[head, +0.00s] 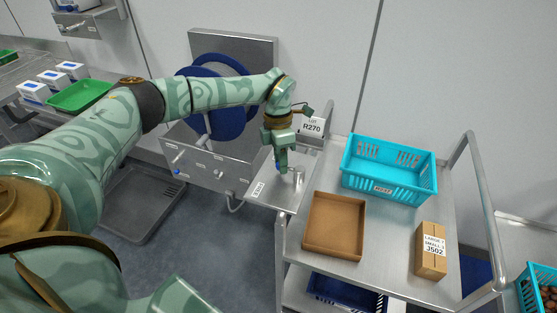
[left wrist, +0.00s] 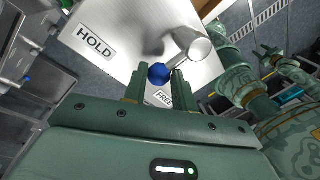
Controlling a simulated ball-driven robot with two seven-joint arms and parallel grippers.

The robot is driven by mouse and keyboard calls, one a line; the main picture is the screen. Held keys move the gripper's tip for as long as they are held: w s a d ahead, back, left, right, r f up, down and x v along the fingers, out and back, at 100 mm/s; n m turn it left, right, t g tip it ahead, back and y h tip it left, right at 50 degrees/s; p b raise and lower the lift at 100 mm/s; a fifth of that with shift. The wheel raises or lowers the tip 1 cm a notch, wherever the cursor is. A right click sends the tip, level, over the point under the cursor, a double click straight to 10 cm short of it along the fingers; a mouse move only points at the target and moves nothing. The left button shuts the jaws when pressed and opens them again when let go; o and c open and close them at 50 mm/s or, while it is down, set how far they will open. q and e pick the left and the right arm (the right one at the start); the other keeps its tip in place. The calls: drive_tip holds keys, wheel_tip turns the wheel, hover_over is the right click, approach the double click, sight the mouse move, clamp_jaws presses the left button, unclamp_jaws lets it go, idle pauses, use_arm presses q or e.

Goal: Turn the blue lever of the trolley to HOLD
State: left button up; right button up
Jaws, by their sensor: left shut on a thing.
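The blue lever's round knob (left wrist: 159,73) is between the fingers of my left gripper (left wrist: 158,82) in the left wrist view. Its metal arm runs up and right to a round metal hub (left wrist: 195,50). The knob is beside the FREE label (left wrist: 163,98), which the fingers partly cover. The HOLD label (left wrist: 95,42) lies apart to the upper left. In the head view my left gripper (head: 281,165) points down over the trolley's (head: 378,240) left corner plate, shut on the knob. The metal hub (head: 297,177) shows just right of the fingers. My right gripper is not in view.
The trolley top carries a turquoise crate (head: 382,188), a brown open tray (head: 308,240) and a small labelled carton (head: 431,250). A sign reading R270 (head: 312,127) stands behind the lever. A steel unit with a blue wheel (head: 215,125) is to the left.

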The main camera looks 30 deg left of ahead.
use_arm(q)
drive_tip(key=w+m, duration=0.1)
drive_tip(key=m, duration=0.1)
drive_tip(key=shift+w+r+m+y, duration=0.2)
drive_tip(key=shift+w+m+y, duration=0.1)
drive_tip(key=shift+w+m, duration=0.1)
drive_tip(key=m, duration=0.1)
drive_tip(key=w+m, duration=0.1)
drive_tip(key=m, duration=0.1)
drive_tip(key=shift+w+d+f+m, duration=0.1)
drive_tip(key=shift+w+d+m, duration=0.05)
drive_tip(key=shift+w+m, duration=0.15)
drive_tip(key=shift+w+d+m+g+y+b, duration=0.2)
drive_tip(key=shift+w+d+m+y+b, duration=0.1)
drive_tip(key=shift+m, duration=0.55)
drive_tip(key=shift+w+d+m+g+y+b, duration=0.2)
drive_tip(key=shift+m+b, duration=0.05)
drive_tip(key=shift+m, duration=0.6)
drive_tip(key=shift+f, duration=0.1)
drive_tip(key=o, duration=0.8)
drive_tip(key=shift+d, duration=0.1)
drive_tip(key=shift+o, duration=0.9)
drive_tip(key=shift+d, duration=0.15)
